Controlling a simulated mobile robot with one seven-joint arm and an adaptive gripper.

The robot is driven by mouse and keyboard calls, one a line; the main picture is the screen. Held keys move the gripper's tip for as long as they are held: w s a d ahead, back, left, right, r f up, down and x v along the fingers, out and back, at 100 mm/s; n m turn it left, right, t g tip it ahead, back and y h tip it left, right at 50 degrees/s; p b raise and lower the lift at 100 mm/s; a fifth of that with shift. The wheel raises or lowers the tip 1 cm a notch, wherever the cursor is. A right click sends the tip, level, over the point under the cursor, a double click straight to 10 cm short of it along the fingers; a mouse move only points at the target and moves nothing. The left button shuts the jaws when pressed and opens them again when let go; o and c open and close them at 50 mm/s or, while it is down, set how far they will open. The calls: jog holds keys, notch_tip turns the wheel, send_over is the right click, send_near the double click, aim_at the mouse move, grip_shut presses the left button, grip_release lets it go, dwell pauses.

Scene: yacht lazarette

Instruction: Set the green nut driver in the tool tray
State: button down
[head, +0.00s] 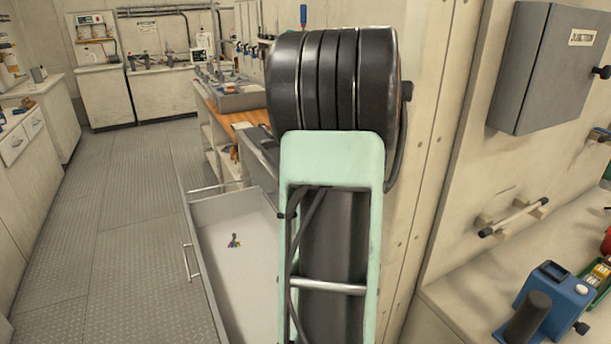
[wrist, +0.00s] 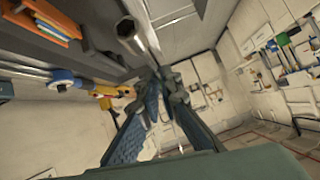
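I cannot make out a green nut driver for certain in either view. My gripper is not visible in the head view.
The open white drawer (head: 215,208) juts into the aisle. A grey junction box (head: 545,65) hangs on the right wall above a bench with a blue device (head: 556,290). The metal floor (head: 110,220) on the left is clear. A yellow object (wrist: 105,91) shows in the wrist view.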

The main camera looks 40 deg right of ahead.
jog(key=w+d+f+b, duration=0.1)
jog(key=w+d+f, duration=0.1)
jog(key=w+f, duration=0.1)
jog(key=w+d+f+b, duration=0.1)
jog(key=w+d+f, duration=0.1)
jog(key=w+d, duration=0.1)
jog(key=w+d+f+b, duration=0.1)
jog(key=w+d+f, duration=0.2)
jog(key=shift+w+f, duration=0.15)
jog(key=shift+f, duration=0.2)
jog(key=shift+w+d+f, duration=0.15)
jog(key=shift+w+f, duration=0.1)
jog(key=shift+f, duration=0.15)
notch_tip(320, 180, down, 3)
jog(key=shift+w+d+f+b, duration=0.1)
jog(key=shift+f+b, duration=0.05)
jog(key=shift+b, duration=0.75)
jog(key=c, duration=2.4)
grip_release()
jog(key=shift+f, duration=0.1)
